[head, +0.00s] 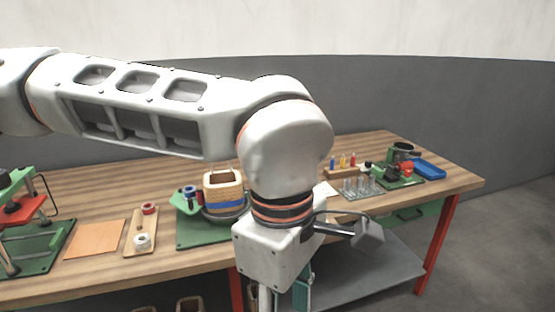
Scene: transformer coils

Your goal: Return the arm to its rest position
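My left arm reaches in from the left edge, across the middle of the picture, and bends down at its white elbow. Its lower part, with a small grey box on a bracket at its side, hangs in front of the table's front edge. The fingers of my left gripper do not show; the arm runs down towards the bottom edge. My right arm and gripper are not in view.
The wooden table (178,262) holds a coil stack (222,187) on a green base, partly behind my arm. An orange sheet (96,239), a small tray (131,244) and a red-and-green press (22,213) stand left. A blue tray (429,169) and glass tubes lie right.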

